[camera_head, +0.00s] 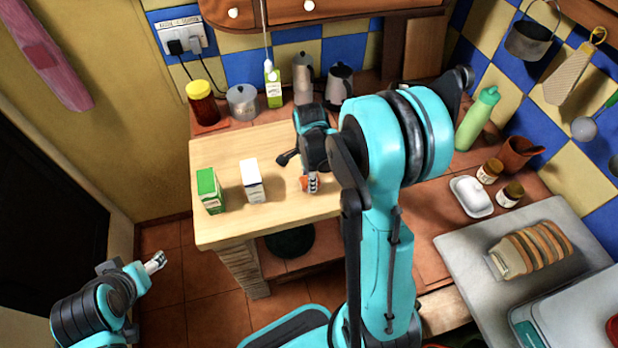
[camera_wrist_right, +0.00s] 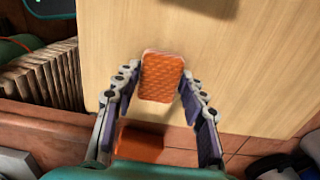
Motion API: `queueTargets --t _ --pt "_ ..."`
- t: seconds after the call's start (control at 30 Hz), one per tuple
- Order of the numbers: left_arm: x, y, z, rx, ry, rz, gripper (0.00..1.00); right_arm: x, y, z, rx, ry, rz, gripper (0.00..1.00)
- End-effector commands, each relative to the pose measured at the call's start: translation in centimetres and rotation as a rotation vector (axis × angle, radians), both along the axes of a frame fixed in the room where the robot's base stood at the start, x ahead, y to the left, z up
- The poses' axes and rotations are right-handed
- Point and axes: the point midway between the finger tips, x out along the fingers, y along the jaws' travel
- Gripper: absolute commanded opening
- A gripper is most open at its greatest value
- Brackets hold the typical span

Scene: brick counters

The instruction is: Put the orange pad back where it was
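The orange pad (camera_wrist_right: 162,77) is a small rounded rectangle with a woven-looking face. In the right wrist view it sits between the fingertips of my right gripper (camera_wrist_right: 161,78), which touch or nearly touch its two sides. A bit of the pad (camera_head: 305,183) shows beside the right gripper (camera_head: 311,182) in the head view, over the pale wooden worktop (camera_head: 225,228). How far the pad is above the worktop is hard to tell. My left gripper (camera_head: 156,262) is at the lower left, away from the worktop, with its fingers too small to read.
A red jar (camera_head: 202,103), a pot (camera_head: 242,103) and bottles line the back. A board with sliced bread (camera_head: 530,250) is at right. The front-left worktop is clear.

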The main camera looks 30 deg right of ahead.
Motion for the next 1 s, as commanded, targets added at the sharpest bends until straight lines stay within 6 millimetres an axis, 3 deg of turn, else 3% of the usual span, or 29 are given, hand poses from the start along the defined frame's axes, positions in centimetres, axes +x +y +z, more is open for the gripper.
queueTargets --t 0.07,0.47,1.0 --pt "0.0 0.0 0.0 0.0 0.0 0.0 0.6 0.0 0.0 0.0 0.0 0.0 0.0 0.61" --pt "0.0 0.0 0.6 0.0 0.0 0.0 0.6 0.0 0.0 0.7 0.0 0.0 0.0 0.61" --pt "0.0 0.0 3.8 0.0 0.0 0.0 0.6 0.0 0.0 11.2 0.0 0.0 0.0 0.61"
